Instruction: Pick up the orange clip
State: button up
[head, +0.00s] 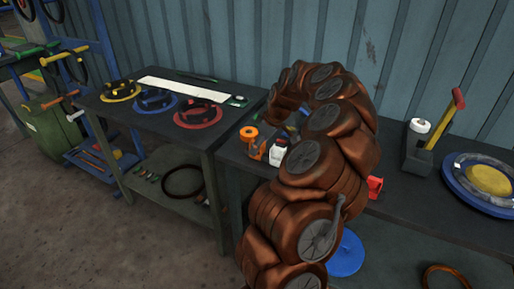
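A small orange object (249,133), which may be the orange clip, is near the left end of the right-hand dark bench. Its exact shape is too small to make out. It sits beside a white and dark object (278,152). My copper-coloured arm arches up across the middle of the view, just right of these objects, and hides part of the bench. I cannot make out my gripper; the far end of the arm is hidden behind its own links.
The left table (150,121) bears yellow, blue and red rings and a white strip (184,89). On the right bench (405,212) are a red object (375,187), a yellow-and-red handled tool (446,119) and a blue disc (465,193). A corrugated wall stands behind.

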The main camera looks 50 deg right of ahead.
jog(key=shift+x, duration=1.1)
jog(key=shift+c, duration=0.2)
jog(key=c, duration=1)
jog(key=shift+c, duration=0.2)
